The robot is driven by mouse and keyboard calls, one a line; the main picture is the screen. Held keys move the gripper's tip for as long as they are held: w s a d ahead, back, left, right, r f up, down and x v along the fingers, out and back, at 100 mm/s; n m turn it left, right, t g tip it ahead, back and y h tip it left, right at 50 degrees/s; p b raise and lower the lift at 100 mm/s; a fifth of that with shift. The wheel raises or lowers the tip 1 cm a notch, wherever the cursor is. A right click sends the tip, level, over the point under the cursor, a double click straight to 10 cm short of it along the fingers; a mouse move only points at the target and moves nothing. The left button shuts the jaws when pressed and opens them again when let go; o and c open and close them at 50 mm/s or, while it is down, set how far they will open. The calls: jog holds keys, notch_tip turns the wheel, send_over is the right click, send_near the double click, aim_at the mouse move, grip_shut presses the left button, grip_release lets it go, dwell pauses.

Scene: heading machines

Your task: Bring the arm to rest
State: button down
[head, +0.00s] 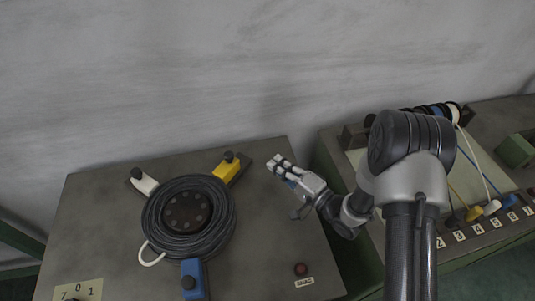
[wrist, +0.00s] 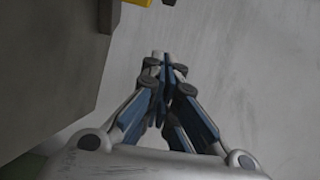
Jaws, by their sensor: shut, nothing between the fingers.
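My gripper (head: 276,163) is at the end of my arm in the head view, above the right part of the left machine's top, near its back edge. It is right of a yellow block and apart from it. In the wrist view my gripper (wrist: 162,58) has its fingers together with nothing between them. Behind the fingers is the grey wall. My arm is bent, with its big elbow joint high on the right of the head view, covering part of the right machine.
The left machine's top (head: 110,190) bears a black cable coil (head: 222,215) among a yellow block (head: 226,172), a white block (head: 145,183) and a blue block (head: 193,280). A red button (head: 301,269) is at front right. The right machine (head: 495,122) holds coloured plugs. A grey wall (head: 150,80) stands behind.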

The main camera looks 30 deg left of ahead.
jog(key=w+d+r+n+t+h, duration=0.2)
jog(key=w+d+r+t+h, duration=0.2)
jog(key=w+d+r+h, duration=0.45)
jog(key=d+r+t+h, duration=0.1)
jog(key=d+r+h, duration=0.1)
jog(key=d+r, duration=0.35)
jog(key=d+r+h, duration=0.3)
jog(key=d, duration=0.6)
jog(key=s+d+r+g+h, duration=0.2)
jog(key=s+d+r+h, duration=0.25)
jog(key=s+d, duration=0.65)
jog(key=s+n+g+y, duration=0.1)
jog(key=s+g, duration=0.3)
jog(key=s, duration=1.5)
jog(key=shift+s+d+r, duration=0.2)
jog(key=shift+s+r, duration=0.1)
jog(key=shift+s, duration=0.05)
jog(key=shift+a, duration=0.1)
